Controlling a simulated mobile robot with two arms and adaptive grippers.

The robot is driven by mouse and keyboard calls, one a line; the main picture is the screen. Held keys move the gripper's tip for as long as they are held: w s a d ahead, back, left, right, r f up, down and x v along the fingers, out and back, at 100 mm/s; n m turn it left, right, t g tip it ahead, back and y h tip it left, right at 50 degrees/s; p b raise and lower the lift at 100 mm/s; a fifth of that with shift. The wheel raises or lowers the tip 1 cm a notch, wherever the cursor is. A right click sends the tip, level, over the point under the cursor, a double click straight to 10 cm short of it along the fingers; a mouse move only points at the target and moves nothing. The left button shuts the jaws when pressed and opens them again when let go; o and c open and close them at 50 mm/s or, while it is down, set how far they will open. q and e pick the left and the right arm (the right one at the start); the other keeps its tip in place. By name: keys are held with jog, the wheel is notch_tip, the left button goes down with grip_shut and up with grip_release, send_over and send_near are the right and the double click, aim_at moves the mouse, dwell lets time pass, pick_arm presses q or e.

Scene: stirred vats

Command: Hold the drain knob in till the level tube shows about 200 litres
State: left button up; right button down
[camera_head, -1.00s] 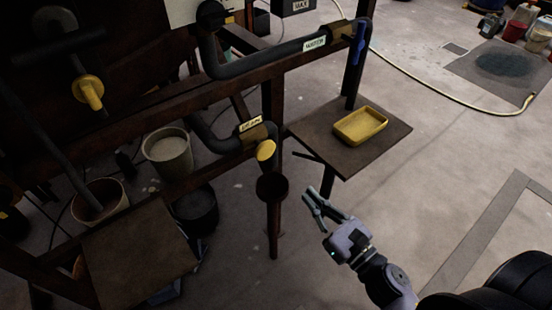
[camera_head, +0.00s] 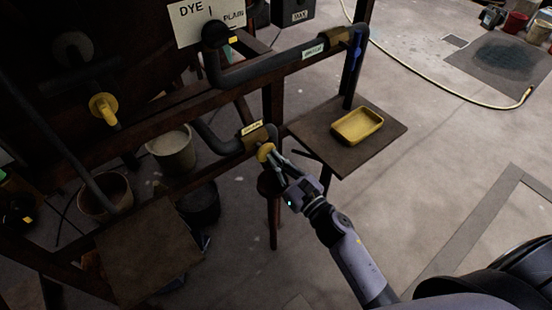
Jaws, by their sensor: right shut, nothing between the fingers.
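The drain knob (camera_head: 264,151) is a yellow knob on the front of a brass fitting at the end of a dark pipe, under a small yellow label. My right gripper (camera_head: 271,158) is shut and empty, its fingertips at the knob's lower right; they appear to touch it, though I cannot tell how far the knob is pushed in. A dark round cup (camera_head: 267,185) below the knob is partly hidden by my gripper. I cannot make out the level tube in this view. My left gripper is not in view.
A yellow tray (camera_head: 357,126) lies on a brown shelf (camera_head: 390,143) right of the knob. Buckets (camera_head: 171,153) stand behind the frame at left. A hose (camera_head: 440,98) crosses the floor; open floor lies at right.

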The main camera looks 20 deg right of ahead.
jog(key=shift+b+x, duration=0.5)
jog(key=shift+x, duration=0.35)
jog(key=shift+w+r, duration=0.1)
jog(key=shift+r, duration=0.15)
dwell(2.2)
jog(key=shift+f, duration=0.15)
dwell(4.6)
